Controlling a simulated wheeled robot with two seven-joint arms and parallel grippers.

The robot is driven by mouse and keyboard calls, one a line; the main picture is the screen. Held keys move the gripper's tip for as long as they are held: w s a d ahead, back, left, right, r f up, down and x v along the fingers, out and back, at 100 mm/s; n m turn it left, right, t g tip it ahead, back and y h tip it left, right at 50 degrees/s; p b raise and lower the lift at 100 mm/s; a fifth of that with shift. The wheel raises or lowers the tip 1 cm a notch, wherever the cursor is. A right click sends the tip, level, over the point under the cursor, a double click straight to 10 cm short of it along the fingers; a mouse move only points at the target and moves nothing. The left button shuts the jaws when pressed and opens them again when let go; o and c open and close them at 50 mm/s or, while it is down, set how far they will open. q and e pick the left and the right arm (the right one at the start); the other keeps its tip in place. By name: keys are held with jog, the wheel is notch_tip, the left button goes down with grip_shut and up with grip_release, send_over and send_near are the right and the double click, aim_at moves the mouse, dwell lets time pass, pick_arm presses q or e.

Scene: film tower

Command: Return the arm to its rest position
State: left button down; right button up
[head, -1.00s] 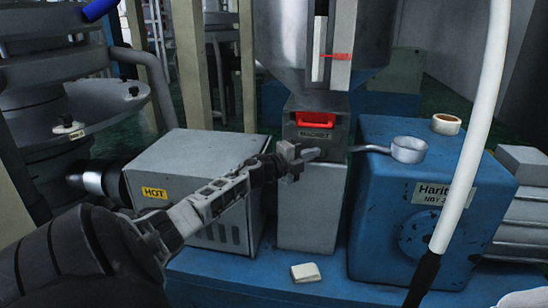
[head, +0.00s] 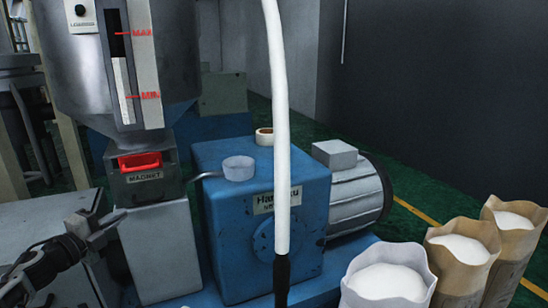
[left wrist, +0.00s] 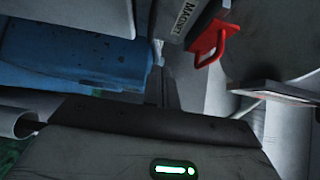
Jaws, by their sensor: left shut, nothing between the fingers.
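My left gripper (head: 108,224) is at the lower left of the head view, shut and empty. It is in front of and a little left of the grey pedestal (head: 160,250), below the magnet box (head: 146,186) with its red handle (head: 140,161). My dark left arm runs in from the lower left corner. In the left wrist view the gripper's own dark body with a green light fills the bottom, and the red handle (left wrist: 209,46) shows at the upper right, apart from the gripper. My right gripper is not in view.
A steel hopper (head: 75,85) stands above the magnet box. A blue gearbox (head: 225,215) carries a long-handled cup (head: 239,170) and a tape roll (head: 264,137). Open sacks (head: 388,285) stand at the lower right.

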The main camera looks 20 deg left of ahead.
pick_arm(q)
jog(key=s+d+f+n+g+p, duration=0.1)
jog(key=s+d+f+n+p, duration=0.2)
jog(key=d+f, duration=0.45)
jog(key=s+d+f+n+g, duration=0.25)
jog(key=d+f+n, duration=0.25)
jog(key=d, duration=0.5)
jog(key=s+d+n+g+h+p, duration=0.1)
jog(key=s+d+n, duration=0.3)
jog(key=d, duration=0.8)
jog(key=s+d+n+g+h+p, duration=0.1)
jog(key=s+d+n, duration=0.3)
jog(key=s+d, duration=0.4)
jog(key=d+g, duration=0.1)
jog(key=d, duration=0.3)
jog(key=shift+f+g+h, duration=0.3)
jog(key=shift+g, duration=0.05)
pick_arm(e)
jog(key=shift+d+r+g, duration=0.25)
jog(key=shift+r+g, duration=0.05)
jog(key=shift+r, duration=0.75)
pick_arm(q)
jog(key=shift+s, duration=0.1)
